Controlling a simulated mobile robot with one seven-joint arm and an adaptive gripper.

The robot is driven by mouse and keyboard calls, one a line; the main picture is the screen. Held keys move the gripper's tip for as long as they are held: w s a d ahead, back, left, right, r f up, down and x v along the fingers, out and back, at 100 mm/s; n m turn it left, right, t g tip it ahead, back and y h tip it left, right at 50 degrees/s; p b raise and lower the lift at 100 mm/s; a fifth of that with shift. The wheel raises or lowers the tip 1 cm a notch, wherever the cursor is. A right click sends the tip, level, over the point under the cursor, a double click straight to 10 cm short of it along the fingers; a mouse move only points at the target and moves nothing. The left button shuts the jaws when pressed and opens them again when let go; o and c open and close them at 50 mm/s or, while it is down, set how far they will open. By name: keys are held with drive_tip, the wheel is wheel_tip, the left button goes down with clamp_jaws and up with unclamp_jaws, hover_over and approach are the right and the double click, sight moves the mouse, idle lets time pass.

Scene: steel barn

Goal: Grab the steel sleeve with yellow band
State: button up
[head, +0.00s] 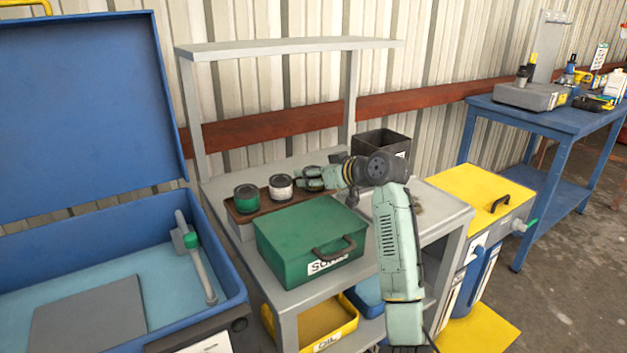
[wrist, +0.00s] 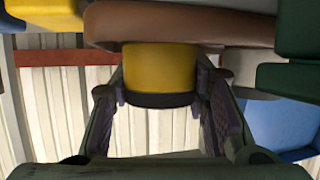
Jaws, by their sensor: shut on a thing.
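The sleeve with the yellow band (wrist: 160,68) shows in the wrist view between my two fingers, with its yellow side and a dark end visible. My gripper (head: 308,179) is shut on it at the right end of the brown tray in the head view. There my fingers mostly hide the sleeve, and only a dark round top (head: 312,170) shows. In the wrist view its other end meets the brown tray (wrist: 180,24); I cannot tell whether it is lifted.
A green-banded tin (head: 246,199) and a white-banded tin (head: 281,187) stand left of my gripper. A green case (head: 300,240) sits in front. A dark bin (head: 383,146) stands behind, and an upper shelf (head: 290,47) spans above the cart.

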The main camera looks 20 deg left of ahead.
drive_tip(key=c, duration=0.5)
drive_tip(key=shift+r, duration=0.1)
